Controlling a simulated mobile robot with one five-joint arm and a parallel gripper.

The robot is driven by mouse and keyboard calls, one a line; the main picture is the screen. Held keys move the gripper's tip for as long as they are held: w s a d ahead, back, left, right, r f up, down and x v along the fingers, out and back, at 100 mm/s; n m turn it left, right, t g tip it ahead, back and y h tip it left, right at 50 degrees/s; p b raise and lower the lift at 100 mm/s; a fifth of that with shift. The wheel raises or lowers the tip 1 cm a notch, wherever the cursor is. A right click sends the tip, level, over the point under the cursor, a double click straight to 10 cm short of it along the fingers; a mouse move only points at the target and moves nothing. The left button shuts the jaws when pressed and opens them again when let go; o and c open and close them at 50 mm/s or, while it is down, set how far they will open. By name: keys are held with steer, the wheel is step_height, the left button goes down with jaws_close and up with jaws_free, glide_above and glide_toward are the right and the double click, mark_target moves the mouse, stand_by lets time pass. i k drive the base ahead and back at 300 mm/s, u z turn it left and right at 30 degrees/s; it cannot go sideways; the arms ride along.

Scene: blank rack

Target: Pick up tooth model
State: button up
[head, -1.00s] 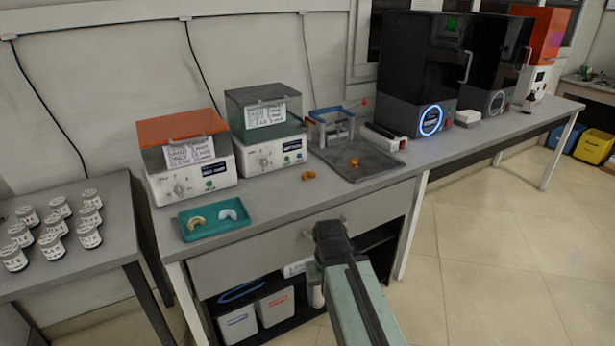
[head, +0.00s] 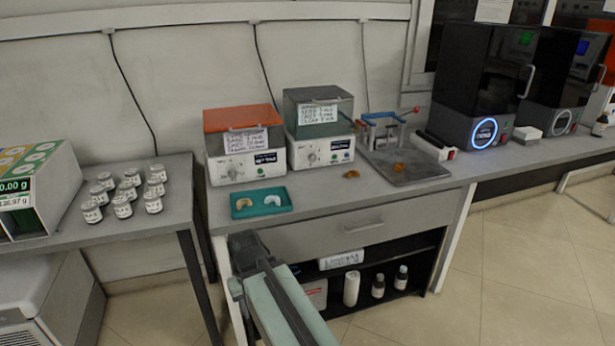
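A teal tray (head: 238,214) lies on the grey bench, with two small arch-shaped tooth models on it. The left model (head: 243,203) is tan and the right model (head: 272,200) is whitish. An orange-brown model-like piece (head: 351,174) lies on the bench to the right, and another orange piece (head: 398,168) sits on a dark plate. My gripper (head: 243,240) shows at the end of my arm, below the tray in the picture and apart from the models. Its fingers are too dark to tell open from shut.
Two lidded boxes, one orange-topped (head: 243,142) and one grey-topped (head: 318,130), stand behind the tray. A small rack (head: 383,132) and black printers (head: 480,85) stand to the right. Several jars (head: 122,205) stand on the left table (head: 160,230). Shelves hold bottles below the bench.

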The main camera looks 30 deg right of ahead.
mark_target(355, 172)
steer(key=u, duration=3.1)
steer(key=k, duration=1.95)
steer(key=z, duration=1.3)
steer(key=i, duration=0.85)
steer(key=z, duration=0.05)
